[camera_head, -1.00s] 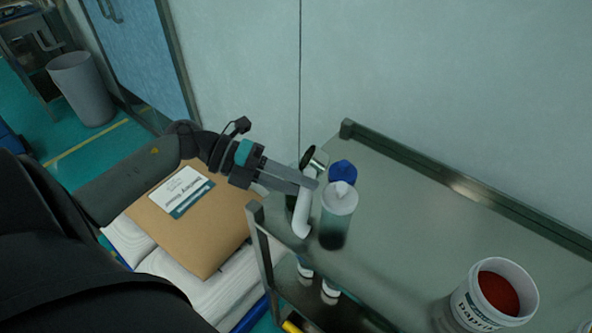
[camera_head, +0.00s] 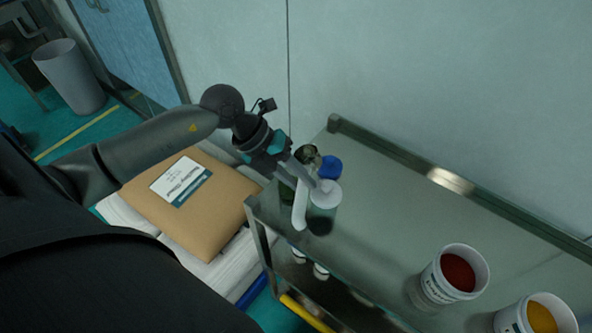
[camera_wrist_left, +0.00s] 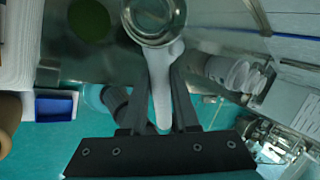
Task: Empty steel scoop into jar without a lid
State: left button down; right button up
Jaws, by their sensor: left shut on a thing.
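My left gripper (camera_head: 308,183) is shut on the white handle (camera_head: 300,208) of the steel scoop, above the near left corner of the steel cart. The scoop's round steel bowl (camera_head: 307,156) is up beyond the fingers. In the left wrist view the handle (camera_wrist_left: 161,90) runs between the fingers to the bowl (camera_wrist_left: 153,18), whose contents I cannot make out. A dark green jar (camera_head: 287,188) stands partly hidden behind the handle. A round green area (camera_wrist_left: 90,18) lies left of the bowl, apart from it. A translucent jar with a pale top (camera_head: 323,212) stands right of the handle.
A blue cap (camera_head: 330,167) shows behind the translucent jar. White tubs of red powder (camera_head: 453,276) and yellow powder (camera_head: 537,320) stand at the cart's right. The cart top (camera_head: 390,210) between is clear. A wall rises behind; a cardboard folder (camera_head: 190,205) lies left.

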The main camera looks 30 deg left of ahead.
pick_arm(q)
jog(key=shift+w+d+r+g+y+p, duration=0.1)
jog(key=shift+d+r+g+y+p, duration=0.2)
jog(key=shift+p, duration=0.35)
jog(key=shift+w+d+r+y+p, duration=0.1)
jog(key=shift+r+y+p, duration=0.15)
jog(key=shift+y+p, duration=0.3)
jog(key=y+p, duration=0.1)
jog(key=d+r+g+y+p, duration=0.1)
jog(key=p, duration=0.1)
jog(key=shift+w+y, duration=0.25)
jog(key=shift+y, duration=0.1)
jog(key=shift+p+v, duration=0.7)
jog(key=shift+v, duration=1.45)
jog(key=shift+w+d, duration=0.1)
jog(key=shift+d, duration=0.05)
